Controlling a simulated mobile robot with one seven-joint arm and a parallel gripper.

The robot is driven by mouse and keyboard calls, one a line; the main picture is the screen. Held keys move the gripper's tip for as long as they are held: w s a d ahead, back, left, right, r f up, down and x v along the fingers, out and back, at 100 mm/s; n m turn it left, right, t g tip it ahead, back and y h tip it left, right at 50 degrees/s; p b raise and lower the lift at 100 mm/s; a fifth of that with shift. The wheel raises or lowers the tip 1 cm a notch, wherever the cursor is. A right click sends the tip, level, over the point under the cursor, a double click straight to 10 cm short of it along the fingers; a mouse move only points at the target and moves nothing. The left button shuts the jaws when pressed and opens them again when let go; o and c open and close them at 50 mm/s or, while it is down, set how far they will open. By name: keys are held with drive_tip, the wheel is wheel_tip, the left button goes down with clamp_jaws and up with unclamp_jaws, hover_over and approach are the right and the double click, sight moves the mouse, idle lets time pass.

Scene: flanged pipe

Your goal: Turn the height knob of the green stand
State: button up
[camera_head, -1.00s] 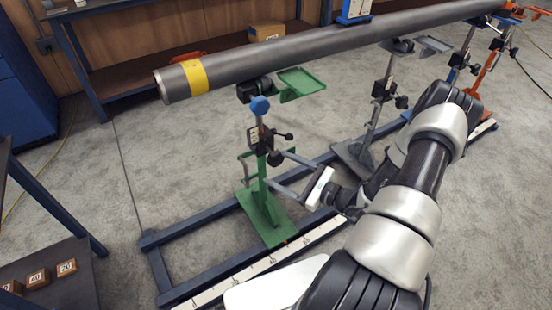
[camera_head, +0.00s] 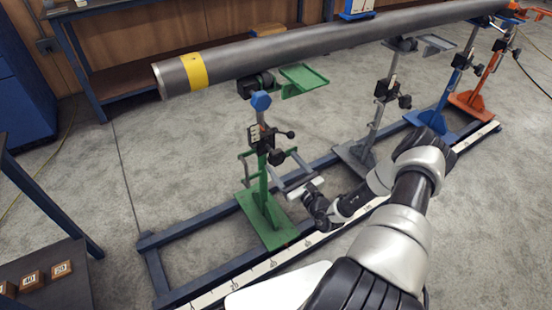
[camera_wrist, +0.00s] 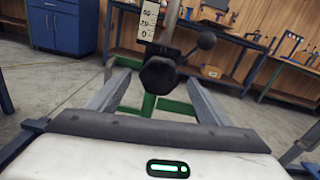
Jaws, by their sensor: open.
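The green stand (camera_head: 265,207) stands on the floor frame under the left part of the pipe. Its height knob looks to be the black lobed knob (camera_wrist: 159,76), in the middle of the wrist view; the same knob shows on the stand's post in the head view (camera_head: 276,157). A ball-ended lever (camera_wrist: 206,41) sits up and right of it. My gripper (camera_wrist: 160,86) is open, its two grey fingers pointing at the stand on either side of the knob in the wrist view. In the head view my gripper (camera_head: 283,174) is beside the post, just below the knob. I cannot tell whether it touches.
The grey pipe (camera_head: 330,41) with a yellow band rests above. Grey, blue and orange stands continue right.

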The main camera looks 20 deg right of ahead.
sight(280, 160)
drive_tip(key=shift+w+a+b, duration=0.15)
drive_tip(key=shift+w+a, duration=0.05)
drive_tip(key=shift+w, duration=0.7)
drive_tip(key=shift+w+a+b, duration=0.15)
drive_tip(key=shift+w+b, duration=0.05)
drive_tip(key=shift+w, duration=0.75)
drive_tip(key=shift+w+a+b, duration=0.15)
drive_tip(key=shift+w+a, duration=0.05)
drive_tip(key=shift+w, duration=0.7)
drive_tip(key=c, duration=1)
drive_tip(key=shift+c, duration=0.2)
drive_tip(key=shift+m, duration=0.4)
drive_tip(key=m+p, duration=0.1)
drive_tip(key=m, duration=0.2)
drive_tip(key=shift+d+m, duration=0.1)
drive_tip(key=shift+m, duration=0.3)
drive_tip(key=m, duration=0.6)
drive_tip(key=shift+d+f+p, duration=0.1)
drive_tip(key=shift+p, duration=0.25)
drive_tip(key=m, duration=0.5)
drive_tip(key=shift+f+m, duration=0.1)
drive_tip(key=shift+m, duration=0.3)
drive_tip(key=m, duration=0.5)
drive_tip(key=shift+f+b, duration=0.1)
drive_tip(key=shift+b, duration=0.2)
